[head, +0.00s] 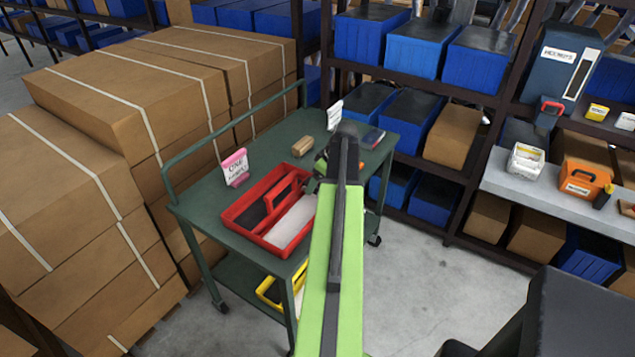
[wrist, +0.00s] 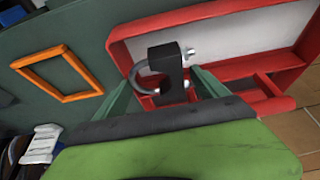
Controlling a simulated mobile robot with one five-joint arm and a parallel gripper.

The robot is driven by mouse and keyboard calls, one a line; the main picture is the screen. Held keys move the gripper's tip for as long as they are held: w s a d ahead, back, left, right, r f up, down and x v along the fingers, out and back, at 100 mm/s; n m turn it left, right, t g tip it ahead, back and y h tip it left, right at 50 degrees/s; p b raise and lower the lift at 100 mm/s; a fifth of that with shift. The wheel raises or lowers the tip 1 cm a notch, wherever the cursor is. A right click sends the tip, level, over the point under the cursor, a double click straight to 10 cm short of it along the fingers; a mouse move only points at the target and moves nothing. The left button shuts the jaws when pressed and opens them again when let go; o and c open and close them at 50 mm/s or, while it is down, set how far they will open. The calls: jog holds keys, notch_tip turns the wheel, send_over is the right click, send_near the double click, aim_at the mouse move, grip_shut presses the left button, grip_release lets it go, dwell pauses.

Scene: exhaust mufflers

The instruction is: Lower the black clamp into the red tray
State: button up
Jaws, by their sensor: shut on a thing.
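The black clamp (wrist: 170,72), a dark block with a metal U-shaped loop and bolts, sits between the fingers of my gripper (wrist: 168,86) in the wrist view. My gripper is shut on it. Behind the clamp in that view is the red tray (wrist: 150,28), with its pale floor and red dividers. In the head view the red tray (head: 240,228) stands on the green cart, with a handle across its middle. My gripper is at the tray's right side there, and my green arm largely hides it and the clamp.
The green cart (head: 205,200) also bears a pink-framed sign (head: 235,167), a small tan block (head: 303,145) and a white sign (head: 334,115). An orange frame (wrist: 60,73) lies on the cart left of the tray in the wrist view. A yellow tray (head: 268,291) is on the lower shelf.

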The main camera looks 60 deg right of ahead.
jog(key=shift+f, duration=0.15)
jog(key=o, duration=1.5)
jog(key=shift+s+r+p, duration=0.15)
jog(key=shift+r+p, duration=0.35)
jog(key=shift+r, duration=0.05)
jog(key=p+v, duration=1.5)
jog(key=v, duration=0.1)
jog(key=shift+s+r, duration=0.15)
jog(key=shift+s, duration=0.05)
